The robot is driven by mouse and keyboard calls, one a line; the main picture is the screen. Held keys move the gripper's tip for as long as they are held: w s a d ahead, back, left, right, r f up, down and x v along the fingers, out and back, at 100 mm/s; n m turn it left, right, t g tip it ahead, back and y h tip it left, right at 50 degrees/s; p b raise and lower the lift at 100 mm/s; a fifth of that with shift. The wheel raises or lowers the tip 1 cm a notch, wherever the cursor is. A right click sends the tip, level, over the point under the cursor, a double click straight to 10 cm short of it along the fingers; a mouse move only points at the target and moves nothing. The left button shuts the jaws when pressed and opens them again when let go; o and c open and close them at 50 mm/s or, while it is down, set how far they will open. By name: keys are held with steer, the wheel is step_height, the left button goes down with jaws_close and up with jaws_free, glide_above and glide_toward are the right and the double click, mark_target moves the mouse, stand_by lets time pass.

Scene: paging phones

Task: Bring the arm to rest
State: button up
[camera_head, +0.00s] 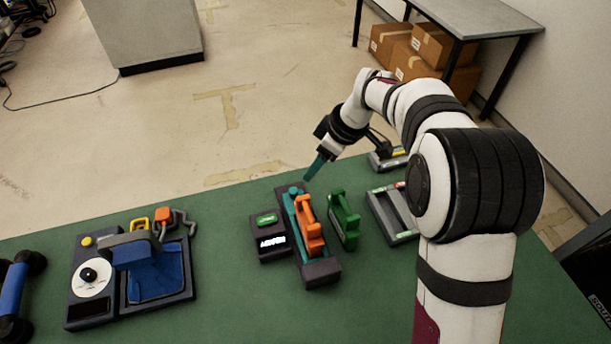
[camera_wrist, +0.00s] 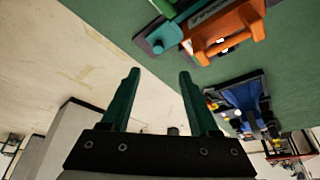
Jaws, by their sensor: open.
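My gripper (camera_head: 315,168) is above the far edge of the green table, just behind a dark phone base with teal parts (camera_head: 293,207). In the wrist view my gripper (camera_wrist: 160,98) shows two teal fingers spread apart with nothing between them. An orange handset (camera_head: 310,232) sits on the base, below and to the right of the fingers. It also shows in the wrist view (camera_wrist: 232,33), apart from the fingers. A green handset (camera_head: 343,218) stands to the right of the base on the table.
A grey cradle (camera_head: 391,214) lies near my arm. A blue phone station (camera_head: 155,275) and a blue handset (camera_head: 15,290) stand at the left. A dark box with a lit display (camera_head: 271,240) adjoins the base. The front middle of the table (camera_head: 230,315) is clear.

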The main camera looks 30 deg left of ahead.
steer(key=v, duration=0.2)
steer(key=shift+d+r, duration=0.15)
steer(key=shift+r, duration=0.1)
steer(key=s+d+r+m+h, duration=0.1)
steer(key=s+d+r+m, duration=0.2)
steer(key=s+d+m, duration=0.35)
steer(key=s+d+r+m, duration=0.3)
steer(key=d+m, duration=0.1)
steer(key=d, duration=0.5)
steer(key=s+d+f+m, duration=0.1)
steer(key=s+d+m, duration=0.4)
steer(key=s, duration=0.4)
steer(key=s+d+f+m+h, duration=0.1)
steer(key=s+d+f+m, duration=0.1)
steer(key=s+d+m, duration=0.3)
steer(key=s+m, duration=0.3)
steer(key=shift+s+d+h, duration=0.25)
steer(key=shift+s+h, duration=0.05)
steer(key=shift+s, duration=0.1)
